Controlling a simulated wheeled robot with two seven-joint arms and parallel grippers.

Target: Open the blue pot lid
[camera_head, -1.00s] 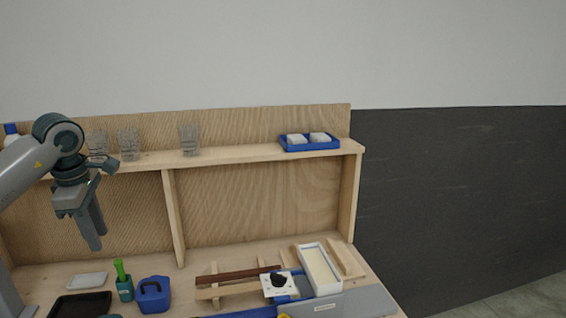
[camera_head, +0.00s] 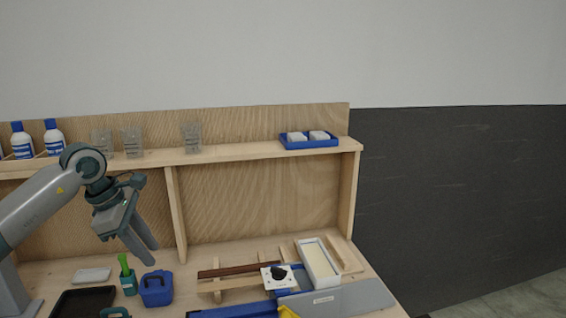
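The blue pot (camera_head: 157,293) stands on the workbench at the lower left. Its lid (camera_head: 155,275) is on it, with a dark loop handle on top. My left gripper (camera_head: 154,255) hangs above the pot and points down and to the right. It is apart from the lid and holds nothing that I can see. Its two fingers show close together, and I cannot tell the gap between them. My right gripper is out of view.
A teal holder with a green handle (camera_head: 128,280) stands close left of the pot. A black tray (camera_head: 83,303) and a white dish (camera_head: 92,275) lie further left. Wooden strips (camera_head: 238,271) lie to the right. A shelf (camera_head: 235,154) with glasses and bottles runs above.

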